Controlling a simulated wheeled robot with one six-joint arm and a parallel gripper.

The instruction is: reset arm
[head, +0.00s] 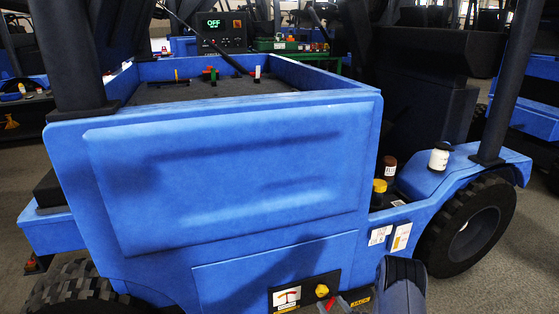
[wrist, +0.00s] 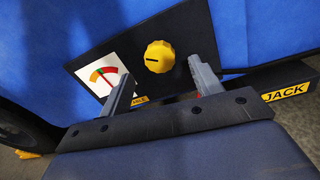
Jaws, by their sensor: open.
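My gripper (wrist: 162,78) is open and empty in the wrist view. Its two grey fingers stand apart in front of a black panel (wrist: 172,36) on the blue vehicle. A yellow knob (wrist: 159,56) with a dark slot shows between the fingers, beyond the tips. A gauge (wrist: 103,75) with a coloured scale is just left of the left finger. In the head view my dark arm comes in at the bottom edge, close to the panel's yellow knob (head: 322,290) and gauge (head: 287,298). I cannot tell whether a finger touches the panel.
The blue vehicle (head: 230,165) fills the middle of the head view. A white bottle (head: 439,156) and a brown bottle (head: 390,165) stand on its right side, above a big black tyre (head: 470,228). A dark bar labelled JACK (wrist: 285,92) is right of the gripper.

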